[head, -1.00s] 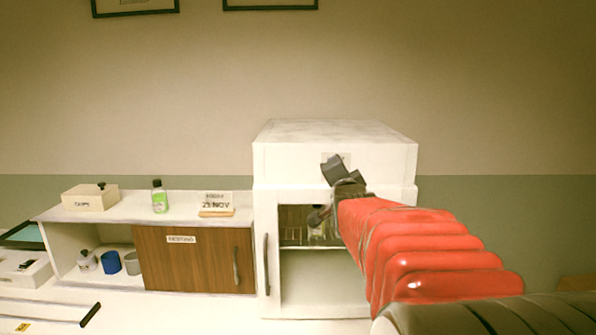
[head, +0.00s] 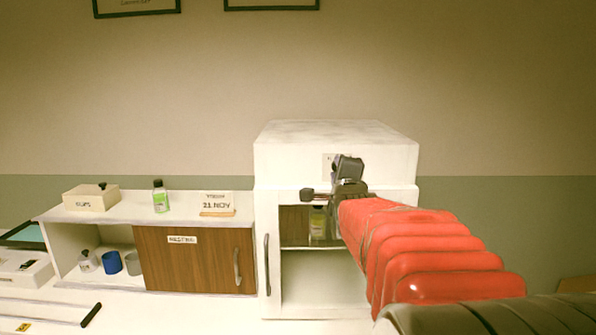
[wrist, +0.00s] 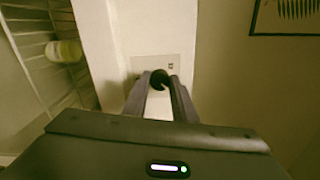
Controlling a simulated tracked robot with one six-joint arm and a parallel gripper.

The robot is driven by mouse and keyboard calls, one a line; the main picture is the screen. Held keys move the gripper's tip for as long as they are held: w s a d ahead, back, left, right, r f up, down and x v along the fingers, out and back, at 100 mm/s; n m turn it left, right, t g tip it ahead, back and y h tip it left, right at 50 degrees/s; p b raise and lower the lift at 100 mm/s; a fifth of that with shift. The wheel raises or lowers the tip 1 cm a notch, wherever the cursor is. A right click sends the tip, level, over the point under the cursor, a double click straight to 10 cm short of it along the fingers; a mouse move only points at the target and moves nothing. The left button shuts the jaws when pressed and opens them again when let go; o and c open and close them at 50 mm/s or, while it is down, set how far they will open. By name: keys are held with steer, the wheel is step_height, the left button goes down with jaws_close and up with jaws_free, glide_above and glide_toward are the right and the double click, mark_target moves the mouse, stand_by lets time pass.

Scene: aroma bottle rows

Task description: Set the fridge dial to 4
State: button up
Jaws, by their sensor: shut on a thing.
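The white fridge (head: 290,160) stands right of the low cabinet. My gripper (head: 328,178) is at the fridge's upper front, in front of its pale dial plate (head: 328,164). In the wrist view, my gripper (wrist: 158,82) has its two fingers closed around the dark round dial (wrist: 158,78), with the plate (wrist: 150,63) behind it. The plate's markings are too small to read, and the fingers hide part of the dial, so I cannot tell its setting.
Below, the fridge compartment shows a shelf with a bottle (head: 318,222), also in the wrist view (wrist: 64,51). The wooden cabinet door (head: 190,262) is at left. A green bottle (head: 160,196), a box (head: 91,198) and a date sign (head: 216,203) stand on top.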

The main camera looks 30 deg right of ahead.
steer(key=shift+d+f, duration=0.1)
stand_by(0.3)
steer(key=o, duration=1)
steer(key=shift+o, duration=0.2)
steer(key=shift+s, duration=0.1)
steer(key=v, duration=1.3)
steer(key=shift+s+a, duration=0.2)
steer(key=shift+a, duration=0.15)
